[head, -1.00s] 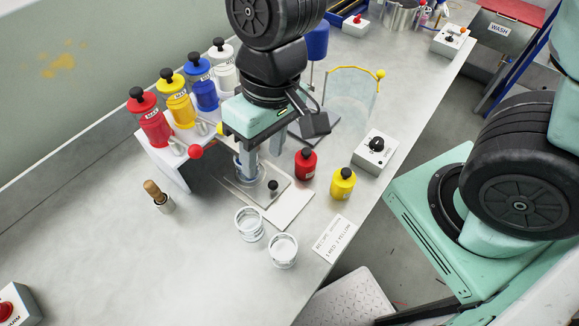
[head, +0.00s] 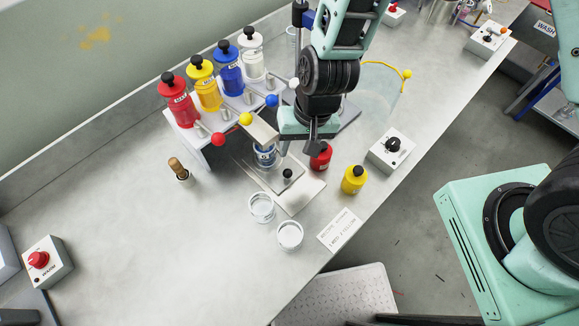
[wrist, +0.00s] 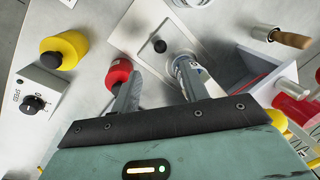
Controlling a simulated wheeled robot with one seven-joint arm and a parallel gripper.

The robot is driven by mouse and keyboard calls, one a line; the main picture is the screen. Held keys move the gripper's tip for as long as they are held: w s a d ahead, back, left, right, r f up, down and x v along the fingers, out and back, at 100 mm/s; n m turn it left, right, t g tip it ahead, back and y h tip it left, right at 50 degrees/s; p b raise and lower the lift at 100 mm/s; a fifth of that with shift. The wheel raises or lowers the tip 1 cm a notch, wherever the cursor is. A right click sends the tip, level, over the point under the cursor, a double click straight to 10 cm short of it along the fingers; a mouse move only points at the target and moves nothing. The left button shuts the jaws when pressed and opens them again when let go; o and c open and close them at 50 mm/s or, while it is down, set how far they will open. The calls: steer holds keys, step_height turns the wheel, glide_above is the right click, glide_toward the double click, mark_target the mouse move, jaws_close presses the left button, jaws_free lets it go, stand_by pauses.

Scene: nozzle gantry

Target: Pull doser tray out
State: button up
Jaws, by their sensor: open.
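The doser tray (head: 303,194) is a pale flat plate with a black knob (head: 287,174), lying on the bench at the front of the doser rack. A clear cup with a label (head: 264,156) stands at the tray's inner end, partly under the nozzles. My gripper (head: 298,147) is open and empty, pointing down just right of the cup. In the wrist view the tray (wrist: 150,18) and knob (wrist: 160,46) lie beyond the fingertips (wrist: 157,78). The right finger there overlaps the cup; I cannot tell whether they touch.
A red bottle (head: 320,157) stands close beside my gripper, with a yellow bottle (head: 354,180) and speed box (head: 392,150) farther right. Two clear cups (head: 262,208) (head: 290,236) stand in front of the tray. A recipe card (head: 340,229) lies nearby.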

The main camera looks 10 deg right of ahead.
mark_target(289, 171)
steer(key=f, duration=0.3)
steer(key=a+f+p, duration=0.1)
steer(key=f, duration=0.3)
steer(key=a+f+p, duration=0.1)
steer(key=f, duration=0.2)
steer(key=shift+f, duration=0.2)
steer(key=shift+c, duration=0.4)
jaws_close()
